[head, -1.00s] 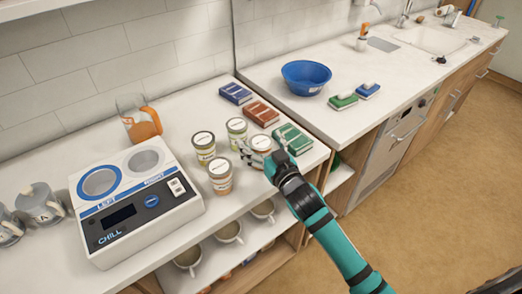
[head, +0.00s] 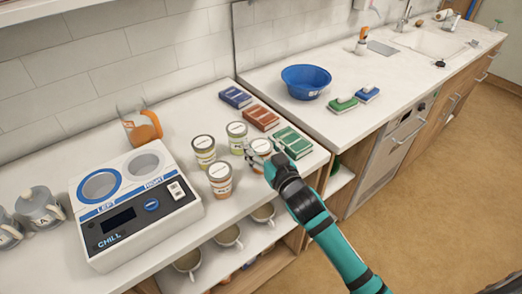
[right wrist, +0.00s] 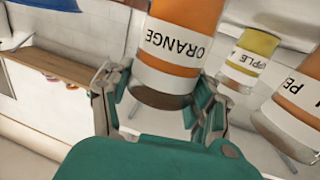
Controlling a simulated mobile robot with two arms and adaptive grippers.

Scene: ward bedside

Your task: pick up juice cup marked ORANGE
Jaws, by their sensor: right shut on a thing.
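The juice cup marked ORANGE (right wrist: 172,45) is between the fingers of my right gripper (right wrist: 158,88) in the right wrist view. It has an orange body and a white label, which reads upside down there. In the head view the same cup (head: 262,146) is upright on the white counter or very close above it; I cannot tell which. My right gripper (head: 258,156) is shut on it from the front right and hides part of it. My left gripper is not in view.
Several other cups stand close left of the held one: one at the front (head: 220,181), one at the left (head: 204,152), one behind (head: 237,139). A green book (head: 293,140) lies just right. The chiller (head: 135,218) and a jug (head: 145,126) are further left.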

